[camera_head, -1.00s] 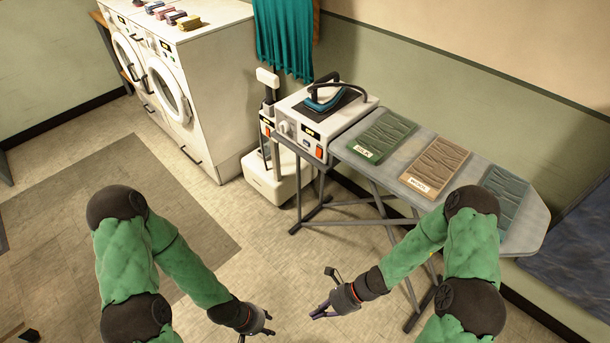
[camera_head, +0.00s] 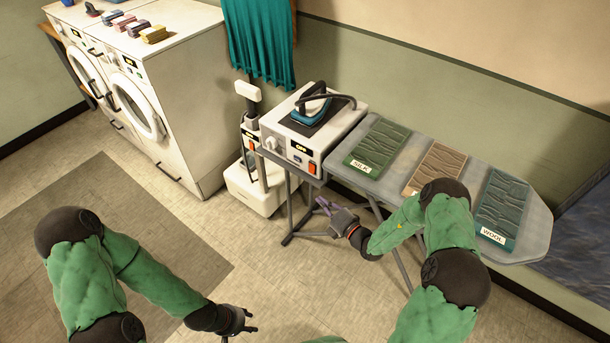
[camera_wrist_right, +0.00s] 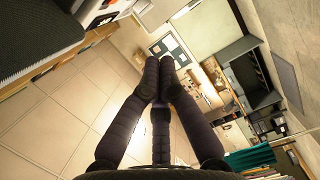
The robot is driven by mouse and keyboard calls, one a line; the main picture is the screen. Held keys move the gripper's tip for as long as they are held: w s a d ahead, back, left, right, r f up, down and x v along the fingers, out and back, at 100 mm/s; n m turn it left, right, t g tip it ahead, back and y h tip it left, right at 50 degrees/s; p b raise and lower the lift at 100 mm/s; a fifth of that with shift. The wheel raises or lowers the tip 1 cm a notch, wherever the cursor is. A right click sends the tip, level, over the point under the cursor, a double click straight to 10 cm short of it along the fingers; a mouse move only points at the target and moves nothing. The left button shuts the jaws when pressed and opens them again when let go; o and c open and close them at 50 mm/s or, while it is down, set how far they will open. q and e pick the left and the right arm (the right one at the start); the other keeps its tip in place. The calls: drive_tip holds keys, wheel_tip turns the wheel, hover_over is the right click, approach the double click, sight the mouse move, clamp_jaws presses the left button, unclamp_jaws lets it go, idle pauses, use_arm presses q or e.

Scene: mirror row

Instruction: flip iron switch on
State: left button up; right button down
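The iron (camera_head: 316,104) has a teal body and rests on a dark pad on top of the white iron station (camera_head: 285,131), at the left end of the ironing board (camera_head: 385,176). The station's front has a knob, a small display reading OFF and an orange-red switch (camera_head: 312,168). My right gripper (camera_head: 321,204) is in front of and below this switch, apart from it. In the right wrist view its dark fingers (camera_wrist_right: 158,68) converge with nothing between them. My left gripper (camera_head: 246,321) is low over the floor at the bottom, its finger opening unclear.
A white upright appliance (camera_head: 262,190) with its own orange-red switch stands left of the board. Silk and wool cloth panels (camera_head: 376,146) lie on the board. White washers (camera_head: 175,120) stand at the left. The floor (camera_head: 200,225) in front is clear.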

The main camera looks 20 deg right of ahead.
sight(312, 169)
drive_tip(key=shift+d, duration=0.1)
drive_tip(key=w+b, duration=0.1)
drive_tip(key=w, duration=0.2)
drive_tip(key=w+a+b, duration=0.1)
drive_tip(key=w, duration=0.3)
drive_tip(key=w+b, duration=0.2)
drive_tip(key=w, duration=0.2)
drive_tip(key=shift+a+f, duration=0.3)
drive_tip(key=shift+f, duration=0.1)
drive_tip(key=shift+w+d, duration=0.3)
drive_tip(key=shift+d, duration=0.1)
